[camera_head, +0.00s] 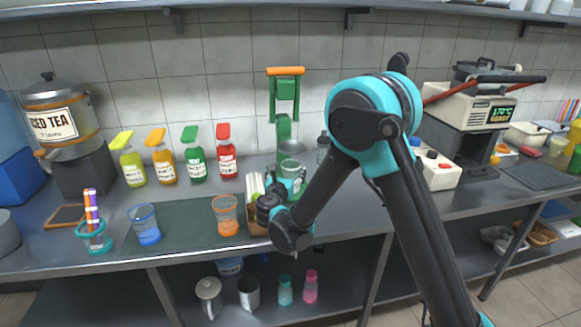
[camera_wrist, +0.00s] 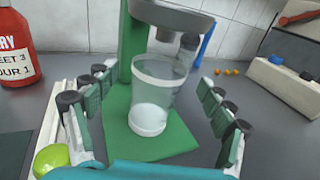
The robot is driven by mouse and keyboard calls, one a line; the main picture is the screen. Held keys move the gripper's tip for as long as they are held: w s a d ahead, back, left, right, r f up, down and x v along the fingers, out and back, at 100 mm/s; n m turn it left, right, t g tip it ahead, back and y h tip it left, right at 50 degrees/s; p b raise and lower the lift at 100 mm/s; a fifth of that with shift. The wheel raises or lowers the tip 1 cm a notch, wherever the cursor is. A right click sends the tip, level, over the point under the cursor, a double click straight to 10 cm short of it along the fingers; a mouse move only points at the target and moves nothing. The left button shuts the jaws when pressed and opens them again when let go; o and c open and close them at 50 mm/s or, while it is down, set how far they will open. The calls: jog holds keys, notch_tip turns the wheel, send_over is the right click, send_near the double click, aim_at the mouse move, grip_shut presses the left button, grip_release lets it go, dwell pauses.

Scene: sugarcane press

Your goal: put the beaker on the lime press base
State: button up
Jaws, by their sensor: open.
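The lime press is green with an orange handle (camera_head: 285,71) and stands against the back wall. Its flat green base (camera_wrist: 178,138) shows in the wrist view. The clear beaker (camera_wrist: 160,90), with a whitish rim and bottom, appears upright on that base, in front of the green column (camera_wrist: 132,45) and below the press head. It also shows small in the head view (camera_head: 292,168), partly behind my arm. My gripper (camera_wrist: 158,98) is open, with its fingers on either side of the beaker and visible gaps to it.
A box with a lime (camera_wrist: 52,158) stands close by my left finger. A red bottle (camera_head: 226,158) and other coloured bottles stand left of the press. An orange cup (camera_head: 225,222) and a blue cup (camera_head: 145,228) stand at the front. A white machine (camera_wrist: 285,85) is at right.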

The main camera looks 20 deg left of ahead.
jog(key=s+d, duration=0.1)
jog(key=s, duration=0.6)
jog(key=shift+r, duration=0.2)
jog(key=w+d+m+g+h, duration=0.25)
jog(key=d+m, duration=0.25)
jog(key=d, duration=0.5)
jog(key=w+d+m+g+h, duration=0.15)
jog(key=w+d+m, duration=0.25)
jog(key=d, duration=0.5)
jog(key=s+d+f+m+g+h, duration=0.1)
jog(key=s+d+f+m+g, duration=0.1)
jog(key=d+m, duration=0.45)
jog(key=s+d+f+m+g+h, duration=0.1)
jog(key=d+f+m, duration=0.15)
jog(key=d, duration=0.75)
jog(key=s+d+f+m+g, duration=0.2)
jog(key=s+d+m+g, duration=0.2)
jog(key=s+d+m, duration=0.6)
jog(key=s+d+f+m+g+y, duration=0.1)
jog(key=s+d+m, duration=0.1)
jog(key=s+m, duration=0.2)
jog(key=s+d+f+m+g+y, duration=0.1)
jog(key=s+d+f+m+y, duration=0.1)
jog(key=s+m, duration=0.3)
jog(key=shift+s+d+f+m+y, duration=0.15)
jog(key=shift+s+f+m+y, duration=0.15)
jog(key=shift+s, duration=0.3)
